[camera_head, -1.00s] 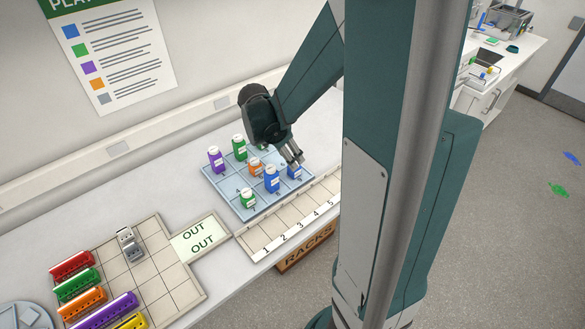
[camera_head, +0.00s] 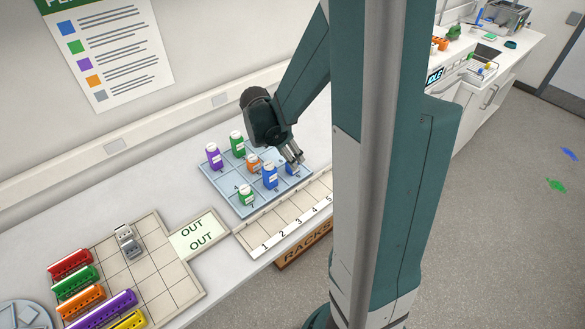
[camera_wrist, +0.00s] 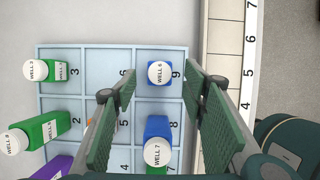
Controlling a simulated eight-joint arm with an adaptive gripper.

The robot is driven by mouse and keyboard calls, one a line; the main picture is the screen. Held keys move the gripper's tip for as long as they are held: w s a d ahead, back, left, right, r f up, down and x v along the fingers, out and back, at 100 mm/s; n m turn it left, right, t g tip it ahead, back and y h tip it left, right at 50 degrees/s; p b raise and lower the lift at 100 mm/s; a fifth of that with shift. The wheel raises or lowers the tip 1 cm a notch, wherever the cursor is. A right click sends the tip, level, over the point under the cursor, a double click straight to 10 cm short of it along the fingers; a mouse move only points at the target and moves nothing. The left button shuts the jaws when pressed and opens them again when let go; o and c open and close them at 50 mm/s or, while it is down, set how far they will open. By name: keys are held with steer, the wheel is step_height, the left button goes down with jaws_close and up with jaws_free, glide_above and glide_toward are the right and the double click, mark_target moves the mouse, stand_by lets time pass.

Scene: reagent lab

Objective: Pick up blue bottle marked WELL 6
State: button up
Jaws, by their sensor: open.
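My gripper (camera_head: 294,158) is open, pointing down over the far right part of the blue bottle tray. In the wrist view, a blue bottle (camera_wrist: 159,73) with a white cap, its small label seeming to read WELL 6, stands in cell 9. It appears between my two open fingers, apart from both. In the head view this blue bottle (camera_head: 291,169) is partly hidden under my fingertips. A second blue bottle (camera_head: 270,177) stands beside it in cell 8; its cap seems to read WELL 7 in the wrist view (camera_wrist: 158,128).
The gridded tray (camera_head: 218,187) also holds green bottles (camera_head: 237,144), a purple bottle (camera_head: 213,156) and an orange bottle (camera_head: 254,162). A numbered rack strip (camera_head: 265,240) runs along its front. An OUT mat (camera_head: 197,235) and coloured racks (camera_head: 80,300) are at left.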

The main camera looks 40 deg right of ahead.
steer(key=shift+f, duration=0.1)
steer(key=shift+x, duration=2.5)
steer(key=c, duration=1)
